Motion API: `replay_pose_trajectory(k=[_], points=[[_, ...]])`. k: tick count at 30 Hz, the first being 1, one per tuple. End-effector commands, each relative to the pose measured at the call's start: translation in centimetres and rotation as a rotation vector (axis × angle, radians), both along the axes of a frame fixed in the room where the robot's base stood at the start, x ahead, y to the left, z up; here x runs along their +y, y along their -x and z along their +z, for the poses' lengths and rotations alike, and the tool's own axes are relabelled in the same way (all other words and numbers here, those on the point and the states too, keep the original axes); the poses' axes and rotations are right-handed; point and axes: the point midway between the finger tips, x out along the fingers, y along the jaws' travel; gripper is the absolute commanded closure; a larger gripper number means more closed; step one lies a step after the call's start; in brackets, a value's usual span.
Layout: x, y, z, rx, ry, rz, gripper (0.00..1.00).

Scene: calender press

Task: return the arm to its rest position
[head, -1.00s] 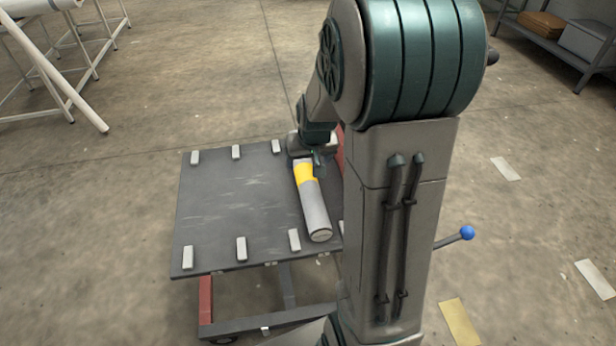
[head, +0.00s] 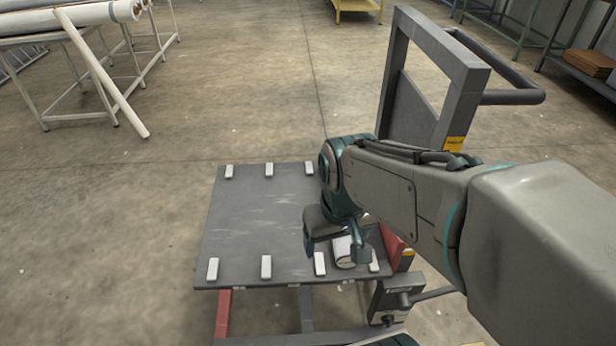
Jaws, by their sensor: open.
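My gripper (head: 334,254) is open, with its fingers pointing down over the right part of the dark cart top (head: 255,220). My arm (head: 400,190) reaches in from the right edge, bent down at the wrist. A pale roll (head: 344,248) lies on the cart top behind and below the gripper. Only its near end shows between and beside the fingers; the rest is hidden by the gripper and wrist. I cannot tell how much space lies between the fingers and the roll.
Light blocks (head: 266,267) line the cart's near and far edges. A tall grey frame with a handle (head: 455,65) stands at the cart's right, behind my arm. A rack with white rolls (head: 95,14) is at upper left. The floor left of the cart is clear.

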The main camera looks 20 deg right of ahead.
Motion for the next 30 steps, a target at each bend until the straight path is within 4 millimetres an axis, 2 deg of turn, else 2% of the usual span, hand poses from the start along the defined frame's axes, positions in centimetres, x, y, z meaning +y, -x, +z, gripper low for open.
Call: replay_pose_trajectory(k=[5,8,21,27,30], points=[[0.0,-0.1,1.6,-0.007,-0.001,-0.003,0.24],[0.0,-0.1,4.1,-0.018,-0.002,-0.008,0.24],[0.2,-0.2,17.0,-0.086,-0.006,-0.023,0.24],[0.3,-0.1,20.9,-0.109,-0.004,-0.024,0.24],[0.4,-0.1,21.8,-0.115,-0.004,-0.024,0.24]])
